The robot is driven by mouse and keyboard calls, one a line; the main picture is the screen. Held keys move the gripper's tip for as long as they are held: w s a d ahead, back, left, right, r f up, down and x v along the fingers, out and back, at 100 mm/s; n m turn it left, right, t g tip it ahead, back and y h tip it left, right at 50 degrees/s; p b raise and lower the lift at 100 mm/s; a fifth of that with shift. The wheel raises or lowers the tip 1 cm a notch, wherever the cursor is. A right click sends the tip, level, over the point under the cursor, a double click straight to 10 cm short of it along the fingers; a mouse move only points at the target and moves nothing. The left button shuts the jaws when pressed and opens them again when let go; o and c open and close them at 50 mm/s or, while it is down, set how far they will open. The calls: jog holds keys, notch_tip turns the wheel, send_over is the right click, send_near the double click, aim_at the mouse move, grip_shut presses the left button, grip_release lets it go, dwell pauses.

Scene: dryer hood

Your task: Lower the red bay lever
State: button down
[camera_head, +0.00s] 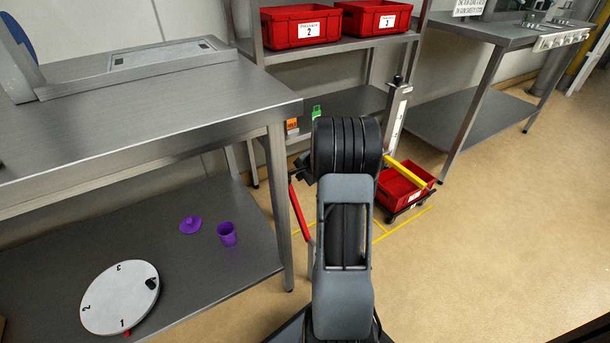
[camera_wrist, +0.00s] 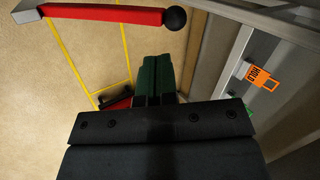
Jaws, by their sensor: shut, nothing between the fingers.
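The red bay lever (camera_head: 299,211) is a slim red bar beside the table leg, just left of my arm, in the head view. In the wrist view the red lever (camera_wrist: 105,15) runs across the top left, with a grey piece at its left end and a black ball knob (camera_wrist: 174,19) at its right end. My gripper (camera_wrist: 157,62) shows as two dark green fingers closed together, with nothing between them. The fingertips appear just below the knob in the picture, apart from it. In the head view my arm hides most of the gripper.
A steel table (camera_head: 150,115) with a lower shelf stands left of my arm. A wheeled cart with a red bin (camera_head: 398,188) stands behind, by yellow floor lines. A rack with red bins (camera_head: 300,27) is at the back. An orange tag (camera_wrist: 261,77) is at the right. Floor on the right is clear.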

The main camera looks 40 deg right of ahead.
aim_at(290, 181)
jog(key=b+x, duration=0.1)
jog(key=x, duration=0.4)
jog(key=shift+w+a, duration=0.1)
jog(key=shift+w, duration=0.25)
jog(key=shift+w+f+b, duration=0.35)
jog(key=shift+w+b, duration=0.05)
jog(key=shift+w, duration=0.3)
jog(key=shift+a, duration=0.1)
